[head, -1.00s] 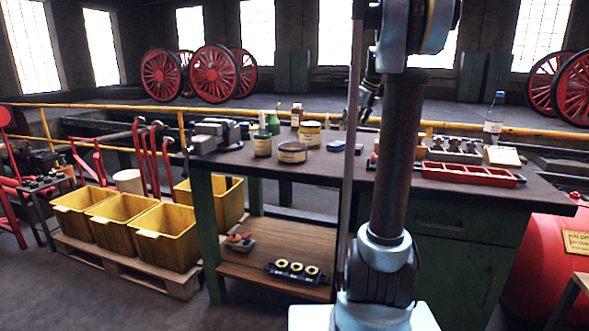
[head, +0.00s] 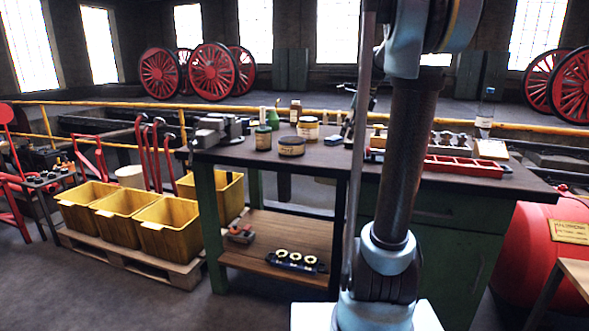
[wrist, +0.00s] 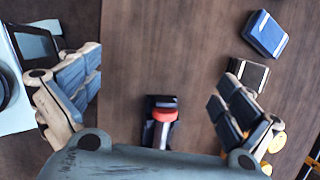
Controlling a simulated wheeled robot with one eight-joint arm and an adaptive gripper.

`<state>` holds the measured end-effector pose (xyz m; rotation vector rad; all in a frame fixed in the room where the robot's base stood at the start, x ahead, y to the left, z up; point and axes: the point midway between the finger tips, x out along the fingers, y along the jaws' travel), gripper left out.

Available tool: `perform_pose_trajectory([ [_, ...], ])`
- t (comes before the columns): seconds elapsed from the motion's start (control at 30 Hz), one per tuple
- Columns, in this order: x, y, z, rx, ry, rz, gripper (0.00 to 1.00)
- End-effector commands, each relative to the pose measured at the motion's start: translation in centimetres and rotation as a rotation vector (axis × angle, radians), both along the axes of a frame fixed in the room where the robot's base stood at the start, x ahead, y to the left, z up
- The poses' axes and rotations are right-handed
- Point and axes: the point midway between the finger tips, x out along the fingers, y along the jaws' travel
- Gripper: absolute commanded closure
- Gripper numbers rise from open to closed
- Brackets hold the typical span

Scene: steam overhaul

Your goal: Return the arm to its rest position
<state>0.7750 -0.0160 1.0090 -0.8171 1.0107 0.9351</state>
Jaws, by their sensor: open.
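My gripper (wrist: 155,98) is open in the wrist view, its two padded fingers spread wide and nothing between their tips. It faces the brown bench top (wrist: 160,50) from above. In the head view my arm stands upright in front of the workbench (head: 270,158), and the gripper is mostly hidden behind the arm. A red-topped item on a dark block (wrist: 162,110) lies below, between the fingers in the picture and apart from them.
A blue box (wrist: 265,34) and a small dark block (wrist: 248,73) lie near the right finger. The bench carries a vise (head: 215,130), tins (head: 291,146), a red tray (head: 463,166) and a bottle (head: 485,112). Yellow bins (head: 168,229) stand left; a red tank (head: 535,245) stands right.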

Motion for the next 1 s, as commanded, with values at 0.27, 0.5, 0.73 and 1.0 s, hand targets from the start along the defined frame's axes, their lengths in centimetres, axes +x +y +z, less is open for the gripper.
perform_pose_trajectory([
  [0.27,-7.8,1.4,-3.0,-0.134,-0.069,0.351,0.01],
  [0.5,-15.2,2.2,-7.0,-0.266,-0.126,0.721,0.01],
  [0.73,-22.0,2.5,-11.8,-0.385,-0.169,1.084,0.01],
  [1.0,-29.2,2.3,-18.4,-0.507,-0.203,1.515,0.01],
])
